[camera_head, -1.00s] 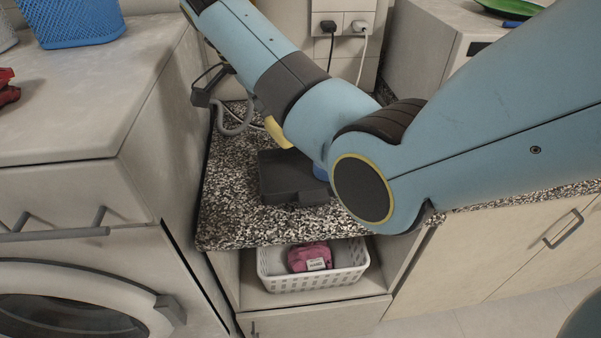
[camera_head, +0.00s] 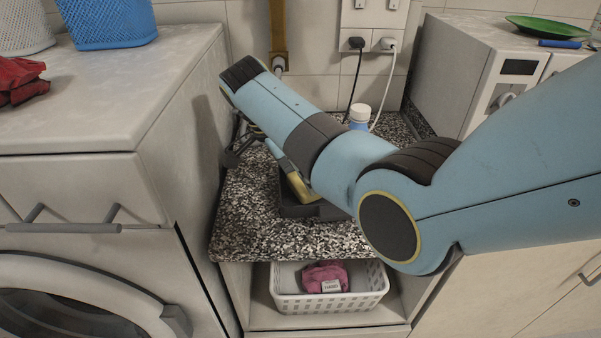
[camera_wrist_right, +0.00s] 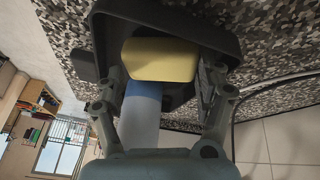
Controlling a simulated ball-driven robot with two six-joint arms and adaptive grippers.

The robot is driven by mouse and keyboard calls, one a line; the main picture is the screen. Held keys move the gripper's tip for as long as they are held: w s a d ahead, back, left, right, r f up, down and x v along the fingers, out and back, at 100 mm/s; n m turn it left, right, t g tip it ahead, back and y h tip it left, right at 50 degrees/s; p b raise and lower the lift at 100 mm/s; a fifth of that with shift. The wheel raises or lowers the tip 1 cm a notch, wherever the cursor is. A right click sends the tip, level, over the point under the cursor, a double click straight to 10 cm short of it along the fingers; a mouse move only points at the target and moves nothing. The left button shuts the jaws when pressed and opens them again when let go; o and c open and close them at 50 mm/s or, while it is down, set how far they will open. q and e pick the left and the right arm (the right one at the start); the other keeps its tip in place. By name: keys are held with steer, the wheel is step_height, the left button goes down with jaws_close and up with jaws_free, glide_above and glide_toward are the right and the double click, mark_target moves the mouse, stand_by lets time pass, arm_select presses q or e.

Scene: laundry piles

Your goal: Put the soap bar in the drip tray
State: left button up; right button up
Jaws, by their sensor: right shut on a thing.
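The yellow soap bar (camera_wrist_right: 158,60) is between the fingers of my right gripper (camera_wrist_right: 164,76), which is shut on it. In the head view the bar (camera_head: 299,188) shows just below my right forearm. The dark drip tray (camera_head: 292,211) lies on the speckled counter. In the wrist view its raised rim (camera_wrist_right: 185,27) runs behind and around the bar. The bar overlaps the tray; I cannot tell whether it touches the tray floor. A pale blue piece (camera_wrist_right: 145,106) shows between the bar and my palm. My forearm hides part of the tray. My left gripper is not in view.
A blue bottle with a white cap (camera_head: 359,115) stands behind my forearm. A white basket (camera_head: 330,303) with a pink cloth (camera_head: 325,275) is on the shelf below the counter. A washing machine (camera_head: 95,180) borders the counter on the left.

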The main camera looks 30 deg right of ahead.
steer(key=o, duration=1.2)
steer(key=shift+f, duration=0.15)
steer(key=o, duration=0.4)
steer(key=shift+o, duration=0.2)
steer(key=shift+r, duration=0.35)
steer(key=v, duration=0.7)
steer(key=shift+b, duration=0.3)
steer(key=shift+a, duration=0.1)
